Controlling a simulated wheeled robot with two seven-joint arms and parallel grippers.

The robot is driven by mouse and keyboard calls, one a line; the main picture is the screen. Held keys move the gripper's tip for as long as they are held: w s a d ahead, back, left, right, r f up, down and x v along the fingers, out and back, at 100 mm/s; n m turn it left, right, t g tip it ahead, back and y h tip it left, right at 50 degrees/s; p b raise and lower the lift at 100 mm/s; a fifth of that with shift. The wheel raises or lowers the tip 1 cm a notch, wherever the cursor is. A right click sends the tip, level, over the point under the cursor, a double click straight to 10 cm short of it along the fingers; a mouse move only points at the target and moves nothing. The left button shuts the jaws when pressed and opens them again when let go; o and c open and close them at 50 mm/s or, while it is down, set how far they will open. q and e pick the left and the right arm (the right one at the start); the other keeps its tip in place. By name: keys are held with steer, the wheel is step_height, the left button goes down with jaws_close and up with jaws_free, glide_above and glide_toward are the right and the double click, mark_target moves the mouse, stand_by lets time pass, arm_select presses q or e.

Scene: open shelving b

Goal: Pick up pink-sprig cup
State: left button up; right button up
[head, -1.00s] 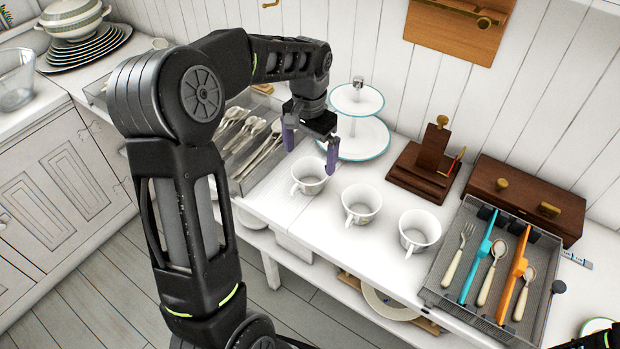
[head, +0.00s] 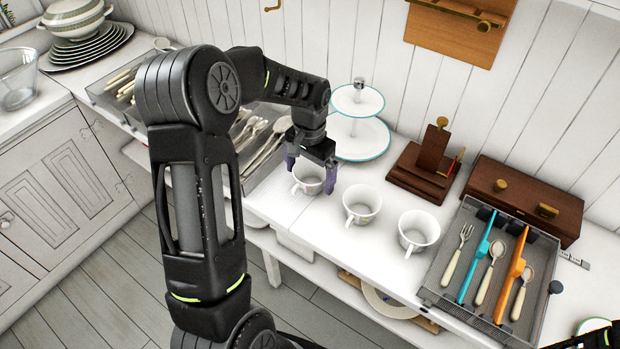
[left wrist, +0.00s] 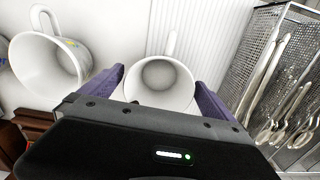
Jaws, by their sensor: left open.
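Three white cups stand in a row on the white counter. The left cup (head: 309,182) is between the purple fingers of my left gripper (head: 311,176), which is open and pointing down over it. In the left wrist view this cup (left wrist: 160,84) sits between the spread fingers (left wrist: 160,90), its handle pointing up in the picture. The middle cup (head: 361,206) and the right cup (head: 418,232) stand apart from the gripper. The middle cup shows a small yellowish mark. I cannot make out a pink sprig on any cup.
A two-tier white stand (head: 360,138) stands close behind the gripper. A cutlery basket (head: 262,172) is to its left. Wooden boxes (head: 525,200) and a mesh cutlery tray (head: 440,287) are to the right. The counter's front edge runs close before the cups.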

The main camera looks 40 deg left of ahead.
arm_select(q)
steer(key=shift+c, duration=0.6)
steer(key=c, duration=1.4)
